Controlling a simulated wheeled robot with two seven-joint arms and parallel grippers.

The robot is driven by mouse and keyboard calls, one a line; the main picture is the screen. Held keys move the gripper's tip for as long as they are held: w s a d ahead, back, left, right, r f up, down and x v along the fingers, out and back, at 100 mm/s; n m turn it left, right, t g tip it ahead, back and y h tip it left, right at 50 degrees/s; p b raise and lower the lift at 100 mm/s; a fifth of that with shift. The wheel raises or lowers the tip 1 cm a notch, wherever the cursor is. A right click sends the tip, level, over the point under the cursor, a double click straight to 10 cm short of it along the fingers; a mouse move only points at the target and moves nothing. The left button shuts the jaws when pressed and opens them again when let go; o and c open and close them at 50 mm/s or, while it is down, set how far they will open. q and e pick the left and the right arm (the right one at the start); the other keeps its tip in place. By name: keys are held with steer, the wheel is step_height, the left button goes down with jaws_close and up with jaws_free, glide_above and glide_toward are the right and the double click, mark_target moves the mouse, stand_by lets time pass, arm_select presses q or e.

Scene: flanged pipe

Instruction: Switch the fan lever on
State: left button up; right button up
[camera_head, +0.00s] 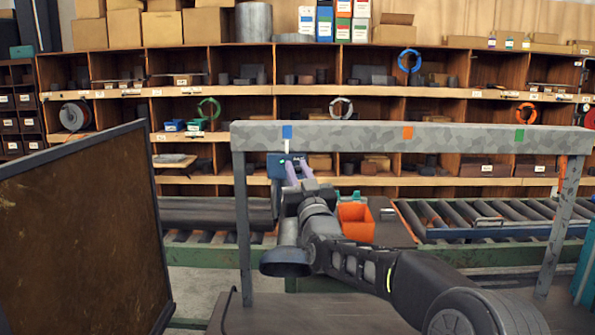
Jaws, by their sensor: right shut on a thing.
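A blue switch box (274,166) hangs under the left end of a grey overhead beam, below a blue marker (287,132). A short, thin, pale lever (287,146) stands up at the box, just under that marker. My right gripper (293,170), with purple fingers, is raised at the box and shut on the lever. The fingers cover part of the box and the grip itself is small and hard to see. My left gripper is out of view.
The grey beam (400,137) also carries an orange (407,133) and a green marker (519,135), and stands on posts at both sides. A brown-faced panel (80,235) blocks the left. An orange bin (356,222) and roller conveyor (480,215) lie behind my right arm.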

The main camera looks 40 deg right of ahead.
jaws_close()
steer(key=shift+r+g+b, duration=0.15)
steer(key=shift+g+b, duration=0.15)
steer(key=shift+w+d+r+m+g, duration=0.1)
steer(key=shift+r+m+g, duration=0.15)
steer(key=shift+g, duration=0.25)
steer(key=o, duration=0.6)
jaws_free()
steer(key=shift+f, duration=0.1)
